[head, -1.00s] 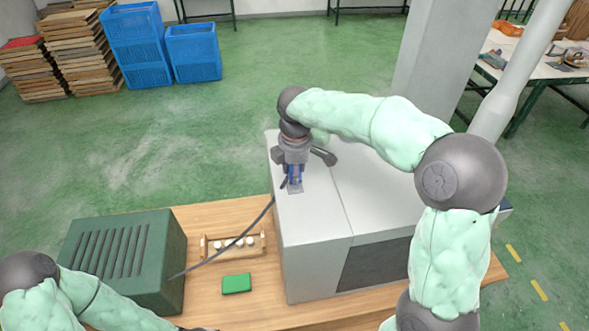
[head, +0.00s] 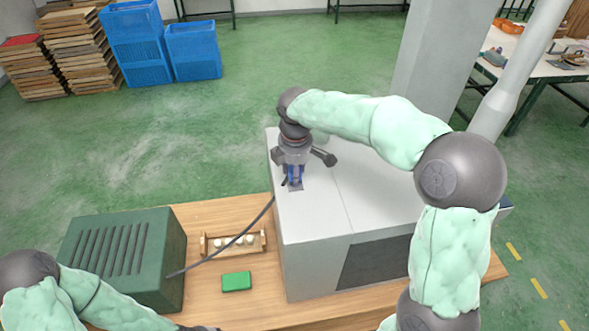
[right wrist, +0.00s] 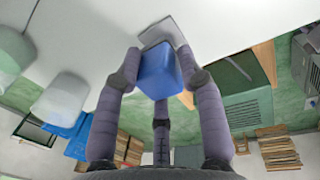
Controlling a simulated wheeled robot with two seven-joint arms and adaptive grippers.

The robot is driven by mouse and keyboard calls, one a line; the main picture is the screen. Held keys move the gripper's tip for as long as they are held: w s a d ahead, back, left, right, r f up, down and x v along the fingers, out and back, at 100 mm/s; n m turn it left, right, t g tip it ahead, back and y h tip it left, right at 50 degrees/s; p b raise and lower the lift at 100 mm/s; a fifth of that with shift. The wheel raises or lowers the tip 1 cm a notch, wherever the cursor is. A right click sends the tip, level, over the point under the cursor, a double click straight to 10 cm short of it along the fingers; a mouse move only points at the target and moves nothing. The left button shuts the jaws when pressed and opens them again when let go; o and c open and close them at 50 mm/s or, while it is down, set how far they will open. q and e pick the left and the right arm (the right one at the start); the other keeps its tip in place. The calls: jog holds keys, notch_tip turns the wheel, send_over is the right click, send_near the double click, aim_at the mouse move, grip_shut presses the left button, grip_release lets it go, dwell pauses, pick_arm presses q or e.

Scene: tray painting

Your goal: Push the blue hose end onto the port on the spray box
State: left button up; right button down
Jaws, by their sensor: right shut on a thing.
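The spray box (head: 310,220) is a large light-grey box on the wooden table. A small grey square plate (head: 297,188), apparently the port, lies on its top near the left edge. My right gripper (head: 293,180) points down over this plate, shut on the blue hose end (head: 295,173). In the right wrist view the blue hose end (right wrist: 158,70) sits between the fingers, close to the plate (right wrist: 168,31). The plate is partly covered, and I cannot tell whether they touch. A dark hose (head: 235,240) runs down left from the gripper. My left gripper is out of the picture.
A green slatted box (head: 160,255) stands at the table's left, at the hose's lower end. A wooden rack (head: 210,250) with white pieces and a green block (head: 236,282) lie between it and the spray box. Bare tabletop (head: 215,215) shows behind the rack.

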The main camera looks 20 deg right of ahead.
jog(key=shift+f+b, duration=0.3)
jog(key=shift+f, duration=0.4)
dwell(0.9)
jog(key=shift+c, duration=1)
grip_release()
jog(key=shift+r, duration=0.1)
jog(key=shift+r+p, duration=2.5)
jog(key=shift+r, duration=0.45)
notch_tip(320, 180, up, 12)
jog(key=s, duration=0.1)
jog(key=shift+s+a, duration=0.2)
jog(key=shift+a, duration=0.1)
jog(key=shift+f, duration=0.15)
